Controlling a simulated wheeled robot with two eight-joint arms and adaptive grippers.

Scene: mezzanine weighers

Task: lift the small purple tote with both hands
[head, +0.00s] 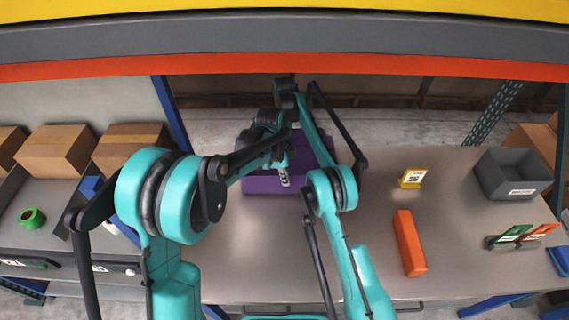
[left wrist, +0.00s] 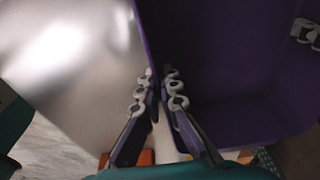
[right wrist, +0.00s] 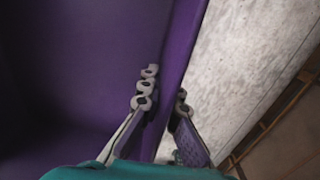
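The purple tote (head: 262,186) is at the back middle of the grey table, partly hidden by my arms. My left gripper (head: 284,178) is at the tote's near wall. In the left wrist view its fingers (left wrist: 158,88) are close together on either side of the tote's wall (left wrist: 143,30). My right gripper is at the far side, mostly hidden in the head view. In the right wrist view its fingers (right wrist: 165,98) pinch the far wall (right wrist: 186,35). The tote looks empty inside. Whether its base touches the table is hidden.
An orange block (head: 409,243), a yellow tag (head: 412,178) and a grey bin (head: 506,178) stand at the right. Green (head: 512,234) and orange-red (head: 538,233) tagged items lie further right. Cardboard boxes (head: 55,150) and green tape (head: 32,218) are at the left. An orange beam (head: 150,65) crosses above.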

